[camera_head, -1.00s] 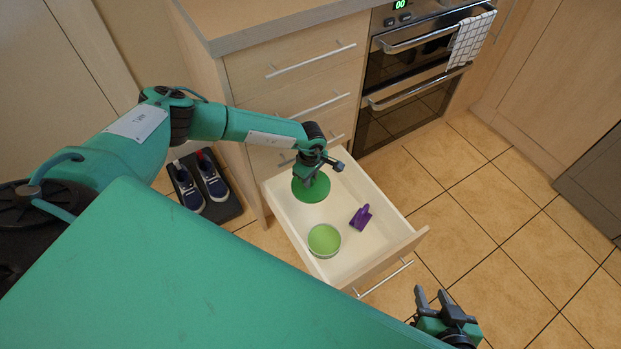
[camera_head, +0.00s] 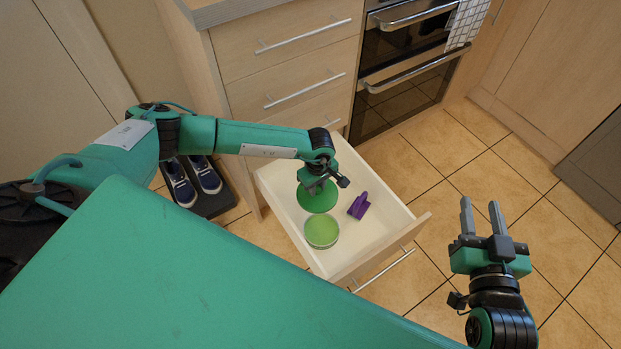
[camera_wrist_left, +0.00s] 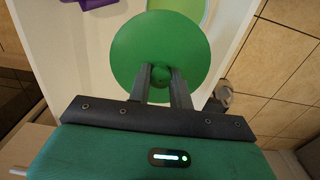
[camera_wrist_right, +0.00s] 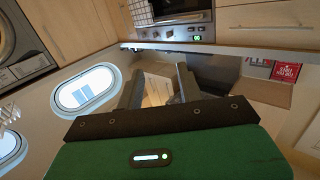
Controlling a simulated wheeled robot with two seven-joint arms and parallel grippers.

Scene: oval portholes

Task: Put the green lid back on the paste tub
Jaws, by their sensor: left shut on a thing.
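The green lid (camera_head: 318,198) is a round dark green disc with a small knob. My left gripper (camera_wrist_left: 161,76) is shut on the lid's knob, and the lid fills the middle of the left wrist view (camera_wrist_left: 160,40). The paste tub (camera_head: 322,232) is round with light green paste inside. It stands in the open drawer, just nearer to me than the lid, and its edge shows behind the lid in the left wrist view (camera_wrist_left: 207,15). My right gripper (camera_head: 482,217) is open and empty, out over the floor to the right of the drawer.
The open drawer (camera_head: 384,248) has a pale interior. A purple scoop-like object (camera_head: 359,205) lies in it, right of the lid. Shoes (camera_head: 195,180) rest on a dark mat left of the drawer. An oven (camera_head: 405,75) stands behind. The floor at right is clear.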

